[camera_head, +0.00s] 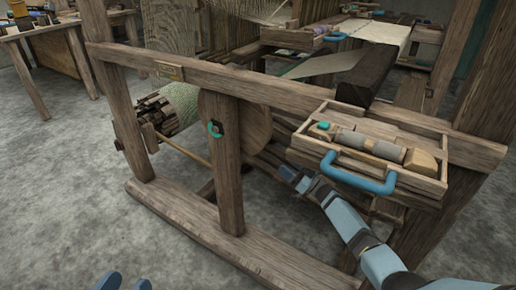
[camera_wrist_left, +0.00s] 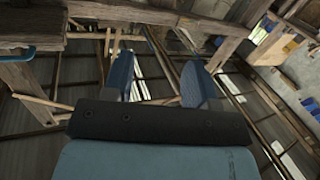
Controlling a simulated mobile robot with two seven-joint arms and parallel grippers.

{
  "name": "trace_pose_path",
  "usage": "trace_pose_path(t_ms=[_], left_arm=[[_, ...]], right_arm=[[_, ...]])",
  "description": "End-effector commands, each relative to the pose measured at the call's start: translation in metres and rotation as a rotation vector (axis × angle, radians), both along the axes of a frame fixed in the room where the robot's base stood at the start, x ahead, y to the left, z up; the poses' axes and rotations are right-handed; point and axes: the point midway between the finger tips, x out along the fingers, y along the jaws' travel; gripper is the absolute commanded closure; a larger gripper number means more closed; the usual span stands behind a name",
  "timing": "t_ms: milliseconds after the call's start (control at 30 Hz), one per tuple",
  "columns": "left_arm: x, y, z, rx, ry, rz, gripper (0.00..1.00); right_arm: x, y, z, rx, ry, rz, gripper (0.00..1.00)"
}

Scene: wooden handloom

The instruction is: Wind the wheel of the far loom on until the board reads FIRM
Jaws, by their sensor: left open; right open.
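A loom of brown wood stands before me. A round wooden disc (camera_head: 255,122) shows partly behind its front post (camera_head: 228,165); I cannot tell if it is the wheel. A roller with green cloth (camera_head: 185,101) and a dark pegged end (camera_head: 152,117) lies to its left. My right gripper (camera_head: 293,176) is open below the tray's handle.
A wooden tray (camera_head: 432,190) with a blue handle (camera_head: 355,180) holds spools and blocks at the right. The foot beam (camera_head: 190,225) crosses the floor. Open grey floor (camera_head: 60,190) lies at the left. A table (camera_head: 30,32) stands behind.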

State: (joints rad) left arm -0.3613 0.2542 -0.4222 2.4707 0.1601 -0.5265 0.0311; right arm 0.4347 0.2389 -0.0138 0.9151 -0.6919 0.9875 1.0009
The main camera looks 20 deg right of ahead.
Motion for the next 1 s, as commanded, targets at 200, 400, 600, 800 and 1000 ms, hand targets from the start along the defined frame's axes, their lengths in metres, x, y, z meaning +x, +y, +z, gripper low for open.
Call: trace_pose_path(t_ms=[200, 400, 600, 800, 1000], left_arm=[[0.007, 0.004, -0.003, 0.045, -0.080, 0.003, 0.47], [0.014, 0.009, -0.002, 0.098, -0.173, 0.009, 0.47], [0.019, 0.012, 0.000, 0.141, -0.243, 0.013, 0.47], [0.022, 0.013, 0.005, 0.153, -0.281, 0.016, 0.47], [0.021, 0.014, 0.007, 0.160, -0.287, 0.013, 0.47]], right_arm=[[0.032, 0.025, 0.015, 0.003, -0.005, 0.000, 0.37], [0.063, 0.049, 0.030, 0.003, -0.004, -0.001, 0.37], [0.084, 0.066, 0.043, 0.001, -0.002, -0.002, 0.37], [0.092, 0.072, 0.048, 0.000, -0.001, -0.002, 0.37], [0.093, 0.072, 0.050, 0.000, -0.001, -0.002, 0.37]])
